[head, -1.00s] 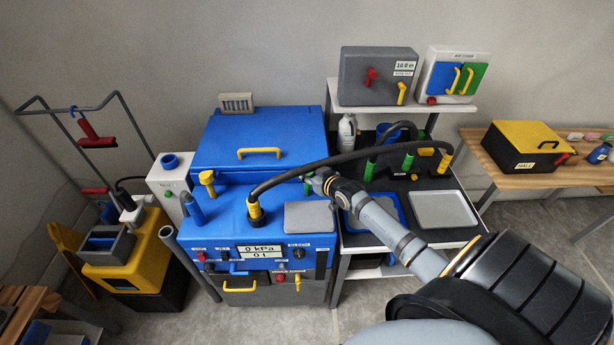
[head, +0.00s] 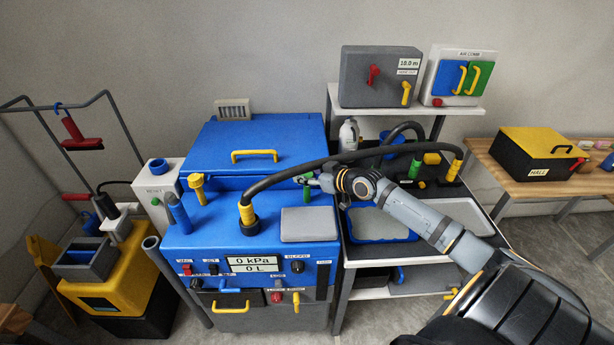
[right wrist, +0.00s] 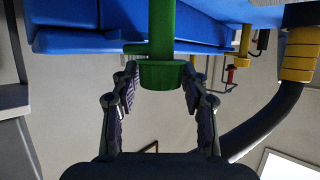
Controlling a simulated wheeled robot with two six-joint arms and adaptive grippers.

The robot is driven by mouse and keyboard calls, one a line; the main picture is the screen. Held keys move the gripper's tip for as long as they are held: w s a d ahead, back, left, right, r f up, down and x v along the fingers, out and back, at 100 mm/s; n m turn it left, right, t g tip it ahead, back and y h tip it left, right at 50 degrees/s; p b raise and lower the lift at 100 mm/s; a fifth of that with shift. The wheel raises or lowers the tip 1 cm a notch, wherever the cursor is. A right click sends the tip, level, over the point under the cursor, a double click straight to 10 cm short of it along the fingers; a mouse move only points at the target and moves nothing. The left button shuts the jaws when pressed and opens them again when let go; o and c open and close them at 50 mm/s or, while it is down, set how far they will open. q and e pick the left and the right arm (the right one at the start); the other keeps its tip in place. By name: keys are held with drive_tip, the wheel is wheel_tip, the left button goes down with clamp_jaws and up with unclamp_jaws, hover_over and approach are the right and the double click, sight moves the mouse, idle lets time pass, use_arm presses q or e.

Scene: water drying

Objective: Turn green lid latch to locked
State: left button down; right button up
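The green lid latch (head: 307,190) sits on the right side of the blue machine (head: 250,220), by its blue lid (head: 255,140). In the right wrist view the latch is a green post with a wider round end (right wrist: 163,76). My right gripper (right wrist: 160,82) is open, with one finger on each side of that round end. Small gaps seem to show, but I cannot tell whether a finger touches it. In the head view my right gripper (head: 317,182) is small and right beside the latch. My left gripper is not in view.
A black hose (head: 350,155) arches over the machine and my right wrist; it is close by in the right wrist view (right wrist: 270,120). A yellow lid handle (head: 254,155) and a grey plate (head: 308,224) are near the latch. A shelf with trays stands at right.

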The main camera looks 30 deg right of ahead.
drive_tip(key=shift+o, duration=1)
drive_tip(key=shift+r, duration=0.15)
wheel_tip(320, 180, up, 10)
drive_tip(key=shift+f, duration=0.15)
drive_tip(key=shift+f, duration=0.1)
